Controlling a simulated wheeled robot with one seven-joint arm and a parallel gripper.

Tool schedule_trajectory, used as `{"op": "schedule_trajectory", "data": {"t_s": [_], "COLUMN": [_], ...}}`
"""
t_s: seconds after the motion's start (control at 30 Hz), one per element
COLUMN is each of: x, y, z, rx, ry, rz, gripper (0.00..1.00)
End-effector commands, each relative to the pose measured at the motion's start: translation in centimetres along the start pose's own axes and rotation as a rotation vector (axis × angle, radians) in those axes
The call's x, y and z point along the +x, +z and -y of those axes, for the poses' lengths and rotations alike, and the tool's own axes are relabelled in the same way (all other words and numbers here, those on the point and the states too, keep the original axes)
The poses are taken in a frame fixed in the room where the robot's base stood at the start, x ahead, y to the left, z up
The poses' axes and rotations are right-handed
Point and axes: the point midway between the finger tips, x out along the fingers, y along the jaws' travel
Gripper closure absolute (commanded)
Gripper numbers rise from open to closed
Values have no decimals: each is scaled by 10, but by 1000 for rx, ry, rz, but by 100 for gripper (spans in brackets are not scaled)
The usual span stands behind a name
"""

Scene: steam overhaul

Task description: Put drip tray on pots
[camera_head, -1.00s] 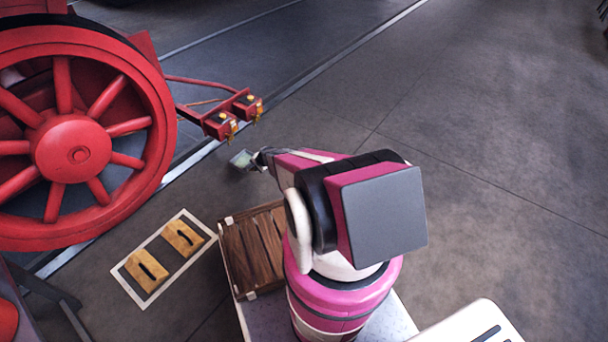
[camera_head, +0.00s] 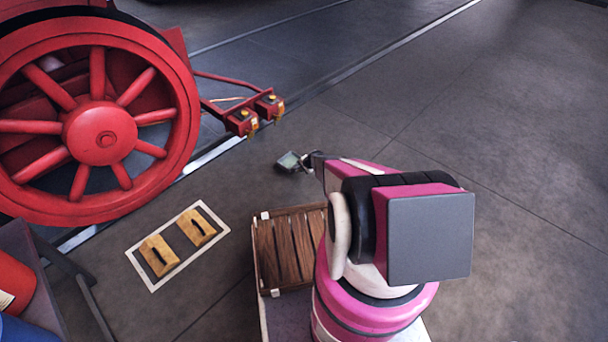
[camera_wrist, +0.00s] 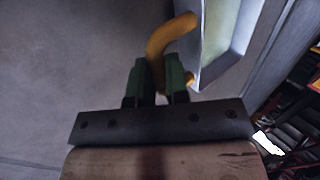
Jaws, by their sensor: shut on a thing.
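The drip tray (camera_head: 289,161) is a small grey pan with a pale inside and hangs in the air. In the wrist view the tray (camera_wrist: 222,40) shows at the top right, tilted, with a curved orange handle (camera_wrist: 165,40). My gripper (camera_wrist: 158,85) is shut on this handle; in the head view my gripper (camera_head: 309,160) is small and partly hidden by my arm.
A large red spoked wheel (camera_head: 100,135) stands left of the pots. Two wooden chocks (camera_head: 159,256) (camera_head: 197,228) lie in a white floor outline. A slatted wooden crate (camera_head: 270,293) is beside my base. A bench with a red container (camera_head: 14,285) is at lower left. Floor at right is clear.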

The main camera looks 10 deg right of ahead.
Motion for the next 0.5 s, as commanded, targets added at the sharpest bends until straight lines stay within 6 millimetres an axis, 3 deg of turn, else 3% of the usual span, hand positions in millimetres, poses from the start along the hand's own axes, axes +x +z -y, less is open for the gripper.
{"op": "schedule_trajectory", "data": {"t_s": [0.27, 0.5], "x": [8, 34], "y": [-12, -13], "z": [-12, -29], "rx": [0, 0], "ry": [0, 0], "rz": [1, 1], "gripper": [100, 100]}}
